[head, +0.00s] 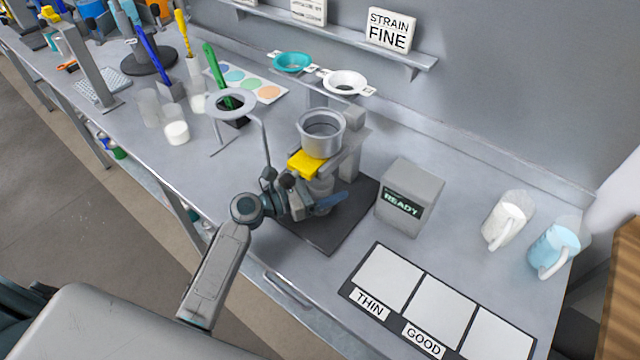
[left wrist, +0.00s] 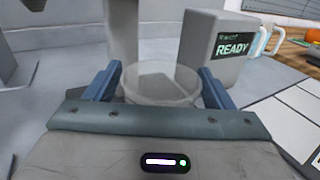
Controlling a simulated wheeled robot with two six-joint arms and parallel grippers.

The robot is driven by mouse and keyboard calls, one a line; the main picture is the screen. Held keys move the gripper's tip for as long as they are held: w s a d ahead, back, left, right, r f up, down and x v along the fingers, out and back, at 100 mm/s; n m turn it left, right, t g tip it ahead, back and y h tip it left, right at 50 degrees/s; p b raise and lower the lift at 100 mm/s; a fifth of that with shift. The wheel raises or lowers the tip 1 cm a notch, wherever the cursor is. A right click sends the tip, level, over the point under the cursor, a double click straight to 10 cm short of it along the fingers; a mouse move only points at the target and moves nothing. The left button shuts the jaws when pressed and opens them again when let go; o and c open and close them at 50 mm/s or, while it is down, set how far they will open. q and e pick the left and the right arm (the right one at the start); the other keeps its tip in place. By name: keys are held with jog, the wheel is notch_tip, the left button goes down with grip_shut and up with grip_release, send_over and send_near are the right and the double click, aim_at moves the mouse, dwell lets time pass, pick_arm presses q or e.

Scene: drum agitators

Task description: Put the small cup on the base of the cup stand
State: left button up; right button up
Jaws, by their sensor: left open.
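The small clear cup (head: 322,184) stands upright on or just over the dark base (head: 345,232) of the cup stand (head: 352,158), below the large metal cup (head: 322,134) and the yellow piece (head: 306,163). My left gripper (head: 318,197) is open, with its fingers at either side of the small cup. In the left wrist view the small cup (left wrist: 160,88) sits between the two blue fingers, with small gaps visible at its sides. Part of the cup is hidden behind my gripper in the head view. My right gripper is not in view.
A grey box reading READY (head: 408,197) stands right of the base. A mat with THIN and GOOD panels (head: 412,315) lies in front of it. A ring stand (head: 231,103) is at left, and two jugs (head: 508,222) are at right.

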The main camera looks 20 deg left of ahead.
pick_arm(q)
jog(key=shift+s+a, duration=0.15)
jog(key=shift+a, duration=0.05)
jog(key=b+v, duration=0.4)
jog(key=v, duration=0.6)
jog(key=shift+s+a+f, duration=0.1)
jog(key=shift+s+a, duration=0.45)
